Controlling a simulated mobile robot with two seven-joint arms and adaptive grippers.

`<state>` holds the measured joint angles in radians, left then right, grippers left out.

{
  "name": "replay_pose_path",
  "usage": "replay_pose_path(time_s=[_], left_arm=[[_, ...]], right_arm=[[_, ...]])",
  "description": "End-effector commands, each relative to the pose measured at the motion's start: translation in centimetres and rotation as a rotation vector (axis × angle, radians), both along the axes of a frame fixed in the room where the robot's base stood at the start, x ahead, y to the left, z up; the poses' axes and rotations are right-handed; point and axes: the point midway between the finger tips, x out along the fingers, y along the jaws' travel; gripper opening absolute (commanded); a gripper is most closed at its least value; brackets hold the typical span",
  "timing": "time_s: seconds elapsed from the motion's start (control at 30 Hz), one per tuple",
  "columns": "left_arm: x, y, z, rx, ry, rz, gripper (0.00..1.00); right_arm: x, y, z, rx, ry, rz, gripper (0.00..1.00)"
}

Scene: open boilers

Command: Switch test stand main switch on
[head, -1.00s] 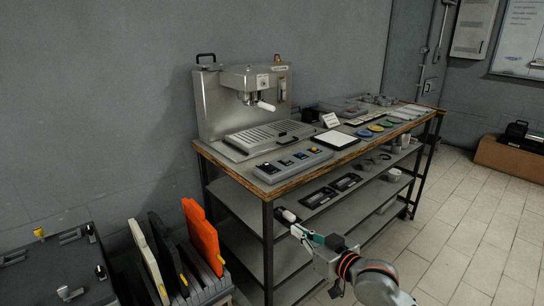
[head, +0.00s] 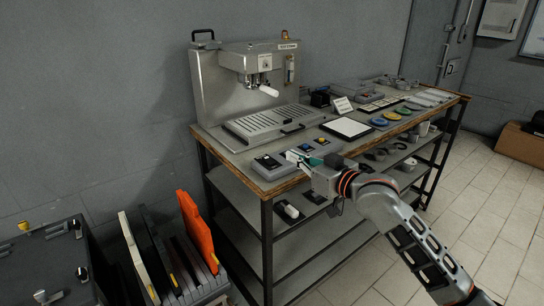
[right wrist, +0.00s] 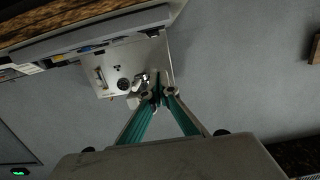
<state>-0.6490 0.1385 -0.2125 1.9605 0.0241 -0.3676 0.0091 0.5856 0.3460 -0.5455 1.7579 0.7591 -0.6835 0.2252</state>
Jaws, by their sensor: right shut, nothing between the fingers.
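The test stand (head: 225,95) is a silver machine with a white handle at the back left of the bench. It also shows in the right wrist view (right wrist: 112,60), appearing upside down. In front of it, at the bench's near edge, lies a grey control box (head: 264,170) with a black switch (head: 267,161) at its left end and small blue and yellow controls further right. I cannot read which is the main switch. My right gripper (head: 294,157) is shut and empty, at the box's front and hiding part of its top. Its green fingers (right wrist: 157,95) meet at the tips.
The wooden-edged bench (head: 285,186) has shelves below. A white-topped tray (head: 346,127), coloured discs (head: 379,122) and other parts lie right of the box. A rack with an orange panel (head: 198,230) stands at lower left.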

Motion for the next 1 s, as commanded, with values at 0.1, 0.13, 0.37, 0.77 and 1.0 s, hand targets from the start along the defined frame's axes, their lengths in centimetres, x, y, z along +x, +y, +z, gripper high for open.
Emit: replay_pose_path(time_s=[0.1, 0.13, 0.37, 0.77, 1.0], left_arm=[[-0.2, 0.0, -0.2, 0.001, 0.005, 0.000, 0.40], [-0.2, 0.0, -0.2, 0.001, 0.005, 0.000, 0.40], [-0.2, 0.0, -0.4, 0.001, 0.005, 0.000, 0.40], [0.0, 0.0, -0.7, 0.001, 0.000, -0.001, 0.40], [0.0, 0.0, -1.2, 0.001, 0.001, -0.001, 0.40]], right_arm=[[0.1, 0.1, 0.0, 0.000, 0.000, 0.000, 0.00], [0.2, 0.1, 0.0, 0.001, -0.001, 0.000, 0.00], [2.2, 1.7, -0.2, 0.001, 0.000, 0.001, 0.00], [7.7, 5.6, -1.0, 0.001, 0.000, 0.000, 0.00], [8.4, 6.1, -4.0, 0.000, 0.002, -0.001, 0.00]])
